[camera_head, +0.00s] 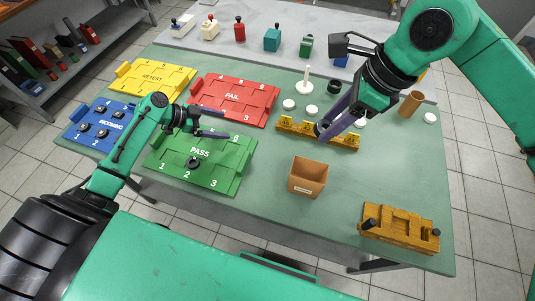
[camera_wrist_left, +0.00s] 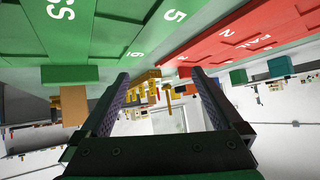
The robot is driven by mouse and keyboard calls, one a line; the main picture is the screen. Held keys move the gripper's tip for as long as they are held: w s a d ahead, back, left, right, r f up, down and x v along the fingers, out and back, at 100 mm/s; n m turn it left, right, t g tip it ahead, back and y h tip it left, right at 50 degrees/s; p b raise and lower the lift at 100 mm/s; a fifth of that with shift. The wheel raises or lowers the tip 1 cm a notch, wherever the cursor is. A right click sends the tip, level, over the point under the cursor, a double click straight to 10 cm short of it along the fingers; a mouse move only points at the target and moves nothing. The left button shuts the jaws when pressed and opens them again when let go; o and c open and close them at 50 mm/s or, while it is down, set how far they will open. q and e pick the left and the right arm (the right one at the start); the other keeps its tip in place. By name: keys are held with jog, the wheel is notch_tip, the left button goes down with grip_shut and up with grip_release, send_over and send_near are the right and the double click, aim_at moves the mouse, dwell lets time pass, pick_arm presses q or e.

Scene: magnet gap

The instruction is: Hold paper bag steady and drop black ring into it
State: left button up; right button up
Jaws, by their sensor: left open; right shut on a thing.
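The brown paper bag (camera_head: 305,186) stands open-topped on the green table, right of the green PASS tray. A brown block shape in the left wrist view (camera_wrist_left: 74,105) looks like the same bag. My left gripper (camera_head: 226,123) is open and empty above the PASS tray, left of the bag and apart from it; its spread fingers also show in the left wrist view (camera_wrist_left: 158,84). My right gripper (camera_head: 319,130) is shut at the yellow rack (camera_head: 344,141), beyond the bag; what it holds is too small to make out. A black ring (camera_head: 193,163) lies on the PASS tray near number 2.
A red FAIL tray (camera_head: 258,97), yellow RETEST tray (camera_head: 155,78) and blue tray (camera_head: 104,140) with several dark pieces lie left. A wooden fixture (camera_head: 395,245) stands front right. White discs and a white post (camera_head: 305,84) stand behind the rack. Table around the bag is clear.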

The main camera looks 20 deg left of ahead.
pick_arm(q)
jog(key=s+d+m+g+h, duration=0.1)
jog(key=d, duration=0.3)
jog(key=s+d+r+m+g+h, duration=0.1)
jog(key=d, duration=0.3)
jog(key=s+d+r+m+g+h, duration=0.1)
jog(key=s+d+h, duration=0.1)
jog(key=d, duration=0.2)
jog(key=shift+s, duration=0.1)
jog(key=s+d+r+m+g+h, duration=0.3)
jog(key=s+d+m+g, duration=0.15)
jog(key=d, duration=0.35)
send_near(322, 181)
jog(key=shift+n+t, duration=0.45)
jog(key=x, duration=0.5)
jog(key=shift+s+d+r, duration=0.25)
jog(key=shift+s+r, duration=0.05)
jog(key=shift+s, duration=0.1)
jog(key=c, duration=1.1)
jog(key=shift+c, duration=0.2)
pick_arm(e)
send_near(323, 165)
jog(key=s+a+f, duration=0.2)
jog(key=f, duration=0.1)
jog(key=s+a+f, duration=0.1)
jog(key=a+f, duration=0.1)
jog(key=o, duration=1.3)
jog(key=shift+r, duration=0.1)
jog(key=shift+o, duration=0.2)
jog(key=v, duration=1.2)
